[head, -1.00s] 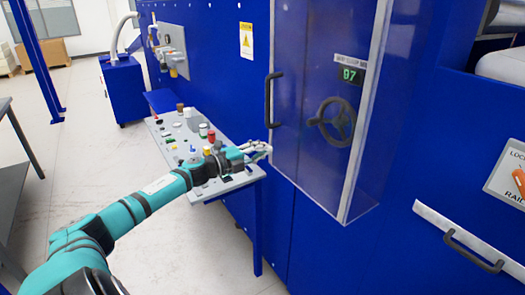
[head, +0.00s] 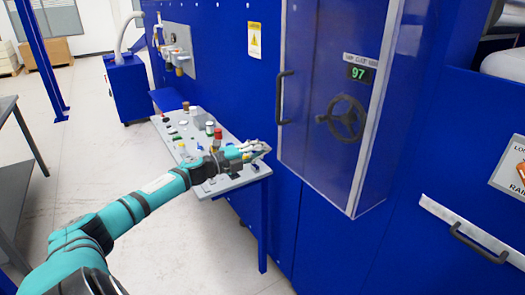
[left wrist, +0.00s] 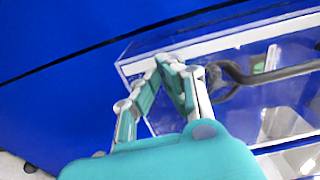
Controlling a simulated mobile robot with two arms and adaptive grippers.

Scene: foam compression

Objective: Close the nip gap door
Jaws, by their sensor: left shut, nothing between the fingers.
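The nip gap door (head: 315,120) is a clear panel in a pale frame on the blue machine, with a black bar handle (head: 280,98) on its left side. Through it I see a black handwheel (head: 342,119) and a green display (head: 358,73) reading 97. I cannot tell how far the door stands open. My left gripper (head: 264,149) is shut and empty, just left of the door's lower left corner and below the handle. In the left wrist view its fingertips (left wrist: 175,64) are close to the pale door frame (left wrist: 225,43), with the handle (left wrist: 275,74) to their right. My right gripper is out of view.
A drawer-like bar with a black handle (head: 478,244) is at the lower right. A grey table (head: 15,185) is at the far left. The floor between is clear.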

